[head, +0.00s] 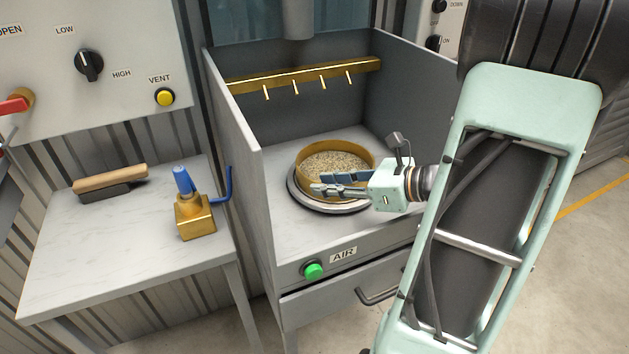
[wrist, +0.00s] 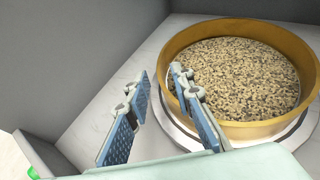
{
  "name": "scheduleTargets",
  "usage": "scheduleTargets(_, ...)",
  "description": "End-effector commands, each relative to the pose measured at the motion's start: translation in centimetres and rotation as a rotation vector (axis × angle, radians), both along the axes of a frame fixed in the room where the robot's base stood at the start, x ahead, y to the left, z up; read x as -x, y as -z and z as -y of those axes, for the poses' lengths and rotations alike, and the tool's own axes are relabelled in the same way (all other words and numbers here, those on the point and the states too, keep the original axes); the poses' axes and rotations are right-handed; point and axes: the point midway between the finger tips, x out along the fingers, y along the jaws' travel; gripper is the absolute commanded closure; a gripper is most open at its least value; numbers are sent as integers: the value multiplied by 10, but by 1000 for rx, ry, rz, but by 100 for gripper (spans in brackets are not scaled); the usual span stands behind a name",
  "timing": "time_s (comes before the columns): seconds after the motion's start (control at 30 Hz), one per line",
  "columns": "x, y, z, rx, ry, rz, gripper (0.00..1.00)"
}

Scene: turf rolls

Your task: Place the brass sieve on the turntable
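The brass sieve (head: 336,160) is a round, brass-rimmed pan holding speckled grain. It sits flat on the round pale turntable (head: 297,193) inside the grey booth, and also shows in the wrist view (wrist: 245,131). The turntable's pale edge (wrist: 183,140) shows below the sieve in the wrist view. My gripper (head: 322,184) is at the near side of the sieve. In the wrist view my gripper (wrist: 160,85) has its two blue-padded fingers apart with nothing between them. Both fingers are outside the sieve's rim; I cannot tell whether the right finger touches it.
Booth walls (head: 235,130) rise left and behind. A brass bar with nozzles (head: 305,78) hangs at the back. The front has a green AIR button (head: 313,270) and a drawer handle (head: 378,296). A left bench (head: 110,240) bears a brass torch-like tool (head: 195,215) and a brush (head: 110,183).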

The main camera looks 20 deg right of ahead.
Motion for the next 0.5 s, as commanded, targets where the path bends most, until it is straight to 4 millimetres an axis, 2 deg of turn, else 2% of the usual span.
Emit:
scheduleTargets(0.03,9,-8,8,1,4,1,78)
scheduleTargets(0.23,39,-22,30,2,3,0,78)
scheduleTargets(0.5,58,-30,43,1,0,0,78)
